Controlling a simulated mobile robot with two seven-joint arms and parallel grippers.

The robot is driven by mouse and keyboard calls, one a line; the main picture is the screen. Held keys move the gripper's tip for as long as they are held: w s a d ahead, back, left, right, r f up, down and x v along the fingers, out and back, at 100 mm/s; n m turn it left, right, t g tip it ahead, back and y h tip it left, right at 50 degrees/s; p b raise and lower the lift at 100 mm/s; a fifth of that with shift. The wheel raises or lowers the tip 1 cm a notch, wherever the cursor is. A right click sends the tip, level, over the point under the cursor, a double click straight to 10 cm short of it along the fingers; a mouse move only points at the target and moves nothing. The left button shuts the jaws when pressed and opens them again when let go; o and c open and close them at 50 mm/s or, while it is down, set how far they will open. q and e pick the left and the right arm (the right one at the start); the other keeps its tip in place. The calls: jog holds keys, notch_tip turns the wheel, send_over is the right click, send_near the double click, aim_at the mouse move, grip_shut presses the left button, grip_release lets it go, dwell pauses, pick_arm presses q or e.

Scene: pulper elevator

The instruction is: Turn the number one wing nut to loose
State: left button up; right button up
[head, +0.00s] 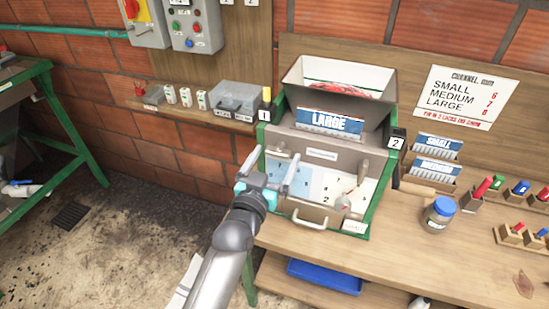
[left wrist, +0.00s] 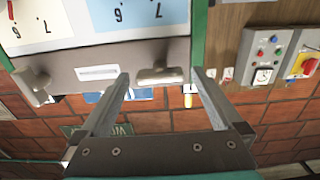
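The green-framed machine (head: 300,228) stands on the wooden bench, with a grey bar across its front above a numbered panel. In the left wrist view, where the scene appears upside down, the left wing nut (left wrist: 160,76) is a pale metal piece on that bar, lying crosswise. It is on the side with the number 1 tag (head: 264,115). My left gripper (head: 273,161) is open, its fingers (left wrist: 160,72) on either side of this nut with gaps. The other wing nut (head: 364,168) also shows in the left wrist view (left wrist: 36,88). My right gripper is not in view.
A LARGE sign (head: 330,122) and an open hopper (head: 338,75) are above the bar. A drawer handle (head: 309,220) juts out below. A blue-lidded jar (head: 439,213) and card holders (head: 435,172) stand right. Control boxes (head: 190,25) hang on the wall.

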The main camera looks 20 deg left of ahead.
pick_arm(q)
jog(key=s+b, duration=0.1)
jog(key=s, duration=1.4)
jog(key=shift+a, duration=0.25)
jog(key=shift+s, duration=0.1)
jog(key=s+d+f+g+b, duration=0.1)
jog(key=s+f+g+b, duration=0.2)
jog(key=f, duration=1)
jog(key=s+d+f+m+g+h+b, duration=0.1)
jog(key=s+f+g+b, duration=0.15)
jog(key=f, duration=1.15)
jog(key=s+d+f+g+b, duration=0.1)
jog(key=s+f+g+b, duration=0.15)
jog(key=f, duration=1.05)
jog(key=s+a+f+g+b, duration=0.3)
jog(key=s+f+g, duration=0.1)
jog(key=s+f, duration=0.7)
jog(key=s+a+f+m+g+y+b, duration=0.1)
jog(key=s+a+f+g+b, duration=0.2)
jog(key=s+f, duration=0.8)
jog(key=shift+a+f+g+y+b, duration=0.2)
jog(key=shift+f+g+y+b, duration=0.1)
jog(key=shift+f+g+b, duration=0.6)
